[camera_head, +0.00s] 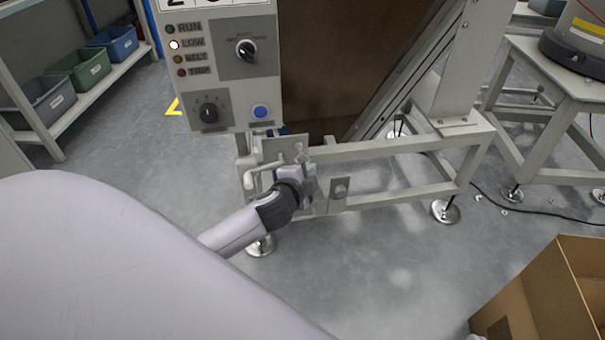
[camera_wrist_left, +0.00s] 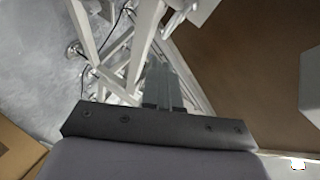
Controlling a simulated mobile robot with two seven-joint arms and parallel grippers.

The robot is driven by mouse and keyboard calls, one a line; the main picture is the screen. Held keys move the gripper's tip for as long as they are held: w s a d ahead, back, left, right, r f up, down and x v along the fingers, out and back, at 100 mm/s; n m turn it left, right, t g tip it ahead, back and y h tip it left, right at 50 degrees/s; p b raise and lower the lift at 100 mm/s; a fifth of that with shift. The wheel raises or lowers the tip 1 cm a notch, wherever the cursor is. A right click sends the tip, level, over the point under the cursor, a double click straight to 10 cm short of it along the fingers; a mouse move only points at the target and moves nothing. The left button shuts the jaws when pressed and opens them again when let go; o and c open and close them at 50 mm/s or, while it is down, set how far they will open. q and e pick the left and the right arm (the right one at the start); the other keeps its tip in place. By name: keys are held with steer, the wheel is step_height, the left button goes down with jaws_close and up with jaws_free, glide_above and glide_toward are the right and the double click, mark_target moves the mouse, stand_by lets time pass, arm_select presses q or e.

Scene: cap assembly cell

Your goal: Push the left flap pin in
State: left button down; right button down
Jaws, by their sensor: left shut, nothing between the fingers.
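My left gripper (camera_head: 308,184) is at the front of the machine's lower frame, just below a small metal plate (camera_head: 272,148). A small upright pin-like part (camera_head: 299,152) shows at this plate's right edge, right above the gripper. I cannot tell whether the gripper touches it, or how far in it sits. In the left wrist view the fingers (camera_wrist_left: 163,88) are closed together with nothing between them. A pale bent rod (camera_head: 250,181) hangs to the left of the gripper. My right gripper is out of view.
The control panel (camera_head: 222,95), with knobs, a blue button and a lit LOW lamp, stands above. A second small plate (camera_head: 340,192) is on the frame right of the gripper. An open cardboard box (camera_head: 545,295) is at lower right. The floor between is mostly clear.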

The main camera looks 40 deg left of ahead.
mark_target(307, 157)
arm_select(q)
steer(key=shift+w+a+f+b, duration=0.2)
steer(key=shift+w+a+f, duration=0.15)
steer(key=shift+a, duration=0.25)
steer(key=shift+w+a+f+b, duration=0.15)
steer(key=shift+w+a+f, duration=0.15)
steer(key=shift+a, duration=0.3)
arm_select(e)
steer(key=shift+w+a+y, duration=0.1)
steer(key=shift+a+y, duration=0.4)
arm_select(q)
steer(key=shift+w+a+p, duration=0.35)
steer(key=shift+w+a, duration=0.4)
steer(key=shift+a, duration=0.15)
steer(key=shift+r, duration=0.1)
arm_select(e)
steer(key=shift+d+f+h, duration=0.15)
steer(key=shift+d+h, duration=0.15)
